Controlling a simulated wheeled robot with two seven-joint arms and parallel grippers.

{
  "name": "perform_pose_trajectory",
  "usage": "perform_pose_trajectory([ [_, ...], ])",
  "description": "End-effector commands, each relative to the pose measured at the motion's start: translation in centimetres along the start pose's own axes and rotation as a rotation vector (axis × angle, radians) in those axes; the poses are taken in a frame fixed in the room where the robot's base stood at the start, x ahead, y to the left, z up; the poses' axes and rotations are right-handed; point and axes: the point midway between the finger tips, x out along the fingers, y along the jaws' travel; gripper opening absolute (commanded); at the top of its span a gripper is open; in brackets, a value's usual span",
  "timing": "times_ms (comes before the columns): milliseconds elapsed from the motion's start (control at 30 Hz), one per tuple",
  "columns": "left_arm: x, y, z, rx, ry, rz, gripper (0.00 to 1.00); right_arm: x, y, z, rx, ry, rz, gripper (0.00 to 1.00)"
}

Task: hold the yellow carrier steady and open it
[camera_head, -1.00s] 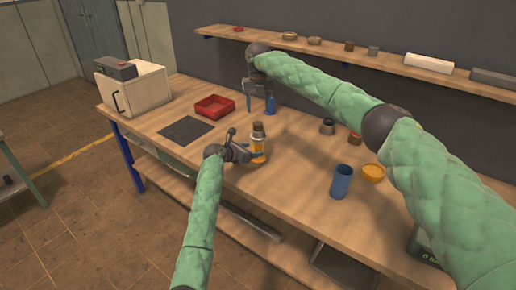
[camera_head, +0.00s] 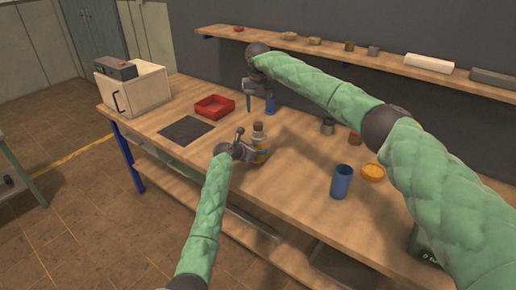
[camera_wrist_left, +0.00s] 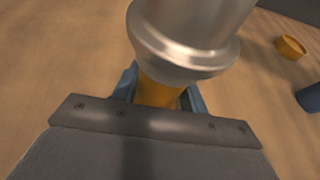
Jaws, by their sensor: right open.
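The yellow carrier (camera_head: 258,138) stands upright on the bench, with a grey metal upper part and a brownish top. In the left wrist view its yellow body (camera_wrist_left: 158,93) sits below the wide metal part (camera_wrist_left: 190,40), between the blue fingers of my left gripper (camera_wrist_left: 160,98). That gripper (camera_head: 257,154) comes in low from the left. The fingers lie close on both sides of the body, but whether they press on it is unclear. My right gripper (camera_head: 258,100) is open and empty, pointing down over the back of the bench, apart from the carrier.
A red tray (camera_head: 214,106) and a dark plate (camera_head: 187,130) lie left of the carrier. A blue cup (camera_head: 341,182), a yellow bowl (camera_head: 373,173) and small jars (camera_head: 328,126) stand to the right.

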Motion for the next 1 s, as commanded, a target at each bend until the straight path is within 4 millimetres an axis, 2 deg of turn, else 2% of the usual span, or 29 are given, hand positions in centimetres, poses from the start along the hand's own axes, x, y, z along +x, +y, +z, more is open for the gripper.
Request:
perform_pose_trajectory([
  [33, -0.01, 0.01, -0.01, 0.0, 0.0, 0.0, 0.1, 0.0, 0.01, 0.0, 0.0, 0.0, 0.0, 0.55],
  [100, -0.01, 0.01, -0.02, 0.0, 0.0, 0.0, 0.0, 0.01, 0.01, 0.0, 0.0, 0.0, 0.0, 0.55],
  [233, -0.01, 0.01, -0.02, 0.0, 0.0, 0.0, 0.0, 0.08, 0.1, -0.02, 0.016, 0.001, 0.003, 0.55],
  [367, -0.01, 0.01, -0.02, 0.0, 0.0, 0.0, 0.0, 0.07, 0.1, -0.01, 0.11, 0.001, 0.003, 0.55],
  [1000, -0.02, 0.02, -0.05, 0.0, 0.001, 0.0, 0.0, 0.01, 0.06, 0.03, 1.013, 0.001, 0.002, 0.55],
])
